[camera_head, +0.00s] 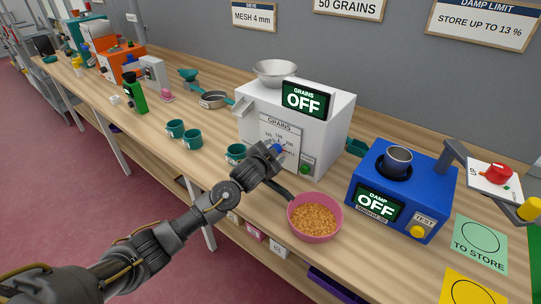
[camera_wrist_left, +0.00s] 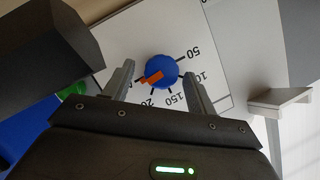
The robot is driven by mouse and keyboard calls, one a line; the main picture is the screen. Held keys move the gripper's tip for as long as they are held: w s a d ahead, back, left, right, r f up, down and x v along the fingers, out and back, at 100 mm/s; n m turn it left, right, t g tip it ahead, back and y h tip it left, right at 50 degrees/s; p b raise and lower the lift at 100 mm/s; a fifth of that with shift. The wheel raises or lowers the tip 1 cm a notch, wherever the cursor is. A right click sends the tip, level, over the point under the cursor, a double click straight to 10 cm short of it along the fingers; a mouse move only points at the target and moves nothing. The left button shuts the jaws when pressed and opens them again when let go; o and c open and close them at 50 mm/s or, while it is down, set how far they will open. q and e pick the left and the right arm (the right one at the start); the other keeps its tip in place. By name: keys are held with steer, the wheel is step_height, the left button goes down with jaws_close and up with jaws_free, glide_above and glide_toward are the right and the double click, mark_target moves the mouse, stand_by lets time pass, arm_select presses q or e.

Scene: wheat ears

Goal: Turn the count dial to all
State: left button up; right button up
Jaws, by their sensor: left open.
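The white grain counter (camera_head: 338,130) stands mid-bench with a panel marked GRAINS (camera_head: 280,125) and a screen (camera_head: 304,98) reading OFF. Its blue count dial (camera_wrist_left: 162,72) has an orange pointer (camera_wrist_left: 152,79). The wrist view shows the scale inverted, with 50, 100 and 150 legible and other marks partly covered. The pointer aims down-left in that view, close to the left-hand finger. My left gripper (camera_head: 273,152) is open at the panel, with its fingers (camera_wrist_left: 160,88) on either side of the dial; contact cannot be told. My right gripper is not in view.
A pink bowl of grain (camera_head: 315,217) stands just right of my left gripper. A blue damp meter (camera_head: 403,190) with a cup (camera_head: 398,158) is further right. Teal cups (camera_head: 192,139) stand left of the counter. A metal hopper (camera_head: 275,70) tops the counter.

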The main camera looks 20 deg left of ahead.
arm_select(q)
steer(key=b+v, duration=0.2)
steer(key=v, duration=0.8)
steer(key=shift+s, duration=0.3)
steer(key=shift+f, duration=0.15)
